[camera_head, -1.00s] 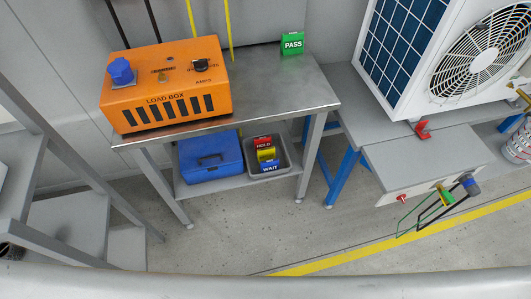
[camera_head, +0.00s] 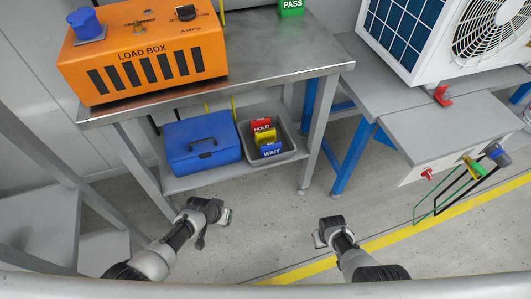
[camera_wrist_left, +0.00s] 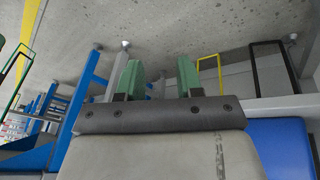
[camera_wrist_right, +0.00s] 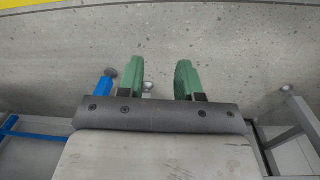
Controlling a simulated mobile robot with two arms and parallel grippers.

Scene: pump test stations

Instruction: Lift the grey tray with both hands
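The grey tray (camera_head: 283,160) sits on the lower shelf of the steel bench in the head view. It holds a red HOLD block (camera_head: 263,128), a yellow block (camera_head: 265,138) and a blue WAIT block (camera_head: 271,149). My left gripper (camera_head: 224,216) is in front of the shelf, below and left of the tray in the picture. My right gripper (camera_head: 320,238) is below and right of it. Both are apart from the tray. The wrist views show the green fingers of the left gripper (camera_wrist_left: 158,80) and right gripper (camera_wrist_right: 162,82) spread, with nothing between them.
A blue case (camera_head: 200,160) stands on the shelf close left of the tray. An orange load box (camera_head: 140,60) and a green PASS block (camera_head: 291,7) are on the bench top. Bench legs (camera_head: 318,135) flank the shelf. The floor (camera_head: 265,230) in front is clear.

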